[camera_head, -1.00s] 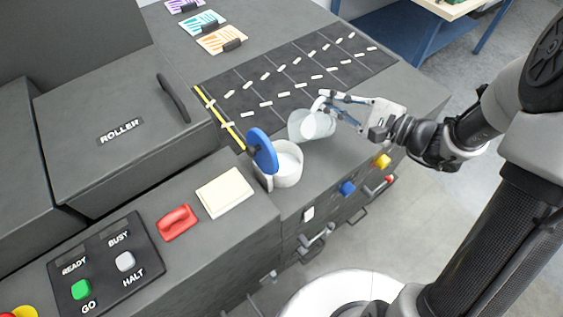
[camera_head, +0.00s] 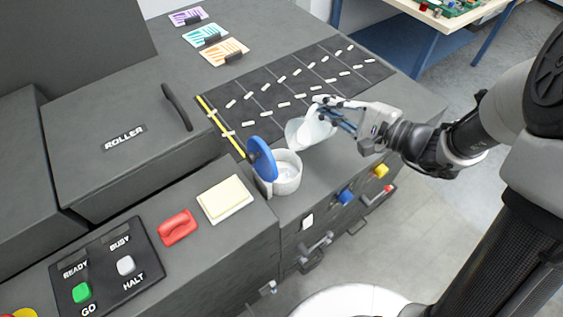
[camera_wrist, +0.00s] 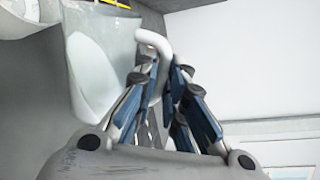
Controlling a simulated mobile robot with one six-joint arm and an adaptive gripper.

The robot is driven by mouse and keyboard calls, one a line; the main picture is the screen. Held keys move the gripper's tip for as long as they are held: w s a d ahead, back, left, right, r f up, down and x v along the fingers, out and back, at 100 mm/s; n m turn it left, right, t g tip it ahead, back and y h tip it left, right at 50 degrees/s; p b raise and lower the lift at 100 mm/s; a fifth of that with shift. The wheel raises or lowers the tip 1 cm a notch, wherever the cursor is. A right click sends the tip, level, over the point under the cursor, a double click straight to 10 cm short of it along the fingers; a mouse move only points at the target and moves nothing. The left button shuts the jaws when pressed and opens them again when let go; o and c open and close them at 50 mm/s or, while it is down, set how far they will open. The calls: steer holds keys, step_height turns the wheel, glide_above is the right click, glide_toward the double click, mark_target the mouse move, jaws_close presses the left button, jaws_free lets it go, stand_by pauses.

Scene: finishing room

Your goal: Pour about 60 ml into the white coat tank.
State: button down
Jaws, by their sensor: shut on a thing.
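The white coat tank (camera_head: 288,184) is a small white round pot on the machine's front ledge. Its blue round lid (camera_head: 262,158) stands open at the left. My gripper (camera_head: 328,110) is shut on a clear jug (camera_head: 308,132), by its handle. The jug is tilted with its mouth to the left, just above and right of the tank's opening. In the wrist view, white liquid shows inside the jug (camera_wrist: 88,75), and the jug's pale handle (camera_wrist: 155,42) is between the fingers. I cannot make out a stream. Part of the tank's rim (camera_wrist: 30,22) shows at top left.
A dark slotted panel (camera_head: 330,72) with white pieces and a yellow strip (camera_head: 220,127) lies behind. A red handle (camera_head: 177,227), a cream pad (camera_head: 225,199) and a button panel (camera_head: 108,268) are at left. Valve knobs (camera_head: 345,197) line the front.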

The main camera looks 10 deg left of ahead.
steer(key=shift+s+r, duration=0.1)
steer(key=shift+r, duration=0.1)
steer(key=shift+s+a+r+n, duration=0.15)
steer(key=shift+s+r+n, duration=0.05)
steer(key=shift+n, duration=0.2)
steer(key=shift+r, duration=0.1)
steer(key=shift+s+a+r+n, duration=0.15)
steer(key=shift+s+r+n, duration=0.05)
steer(key=shift+s+n, duration=0.1)
